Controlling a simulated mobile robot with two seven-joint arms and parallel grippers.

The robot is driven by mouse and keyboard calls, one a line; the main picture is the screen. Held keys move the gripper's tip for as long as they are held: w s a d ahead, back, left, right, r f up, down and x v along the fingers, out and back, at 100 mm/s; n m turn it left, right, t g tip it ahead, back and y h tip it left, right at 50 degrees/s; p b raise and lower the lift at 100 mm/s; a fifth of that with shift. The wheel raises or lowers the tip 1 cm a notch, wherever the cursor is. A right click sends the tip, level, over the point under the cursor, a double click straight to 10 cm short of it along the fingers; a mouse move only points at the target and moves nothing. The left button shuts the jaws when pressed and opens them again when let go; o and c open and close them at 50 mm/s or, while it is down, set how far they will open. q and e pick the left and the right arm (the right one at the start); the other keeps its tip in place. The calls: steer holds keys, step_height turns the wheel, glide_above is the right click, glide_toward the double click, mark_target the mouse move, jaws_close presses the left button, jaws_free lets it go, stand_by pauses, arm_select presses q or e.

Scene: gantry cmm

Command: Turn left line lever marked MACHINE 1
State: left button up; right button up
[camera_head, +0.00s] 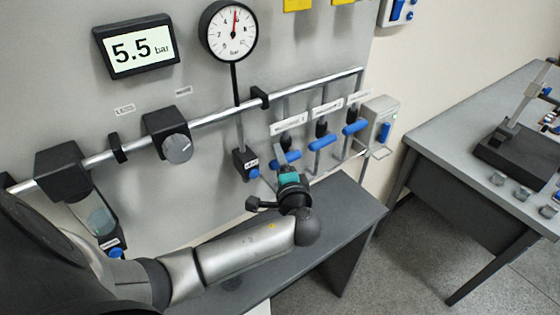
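Three blue line levers hang under the pipe, each with a white label above it. The leftmost lever (292,157), under a label (289,124) that seems to read MACHINE 1, is partly hidden by my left gripper (281,160). The middle lever (322,142) and the right lever (355,128) lie crosswise, clear of my arm. My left gripper reaches up from below to the leftmost lever, and its fingertips overlap it. I cannot tell whether they touch or close on it. My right gripper is not in view.
A dial gauge (229,31) and a display reading 5.5 bar (136,47) are on the panel. A small valve block (245,163) sits just left of the gripper. A dark bench (352,203) lies below, and a grey table (440,140) stands at right.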

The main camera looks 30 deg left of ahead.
arm_select(q)
jaws_close()
stand_by(0.4)
stand_by(0.9)
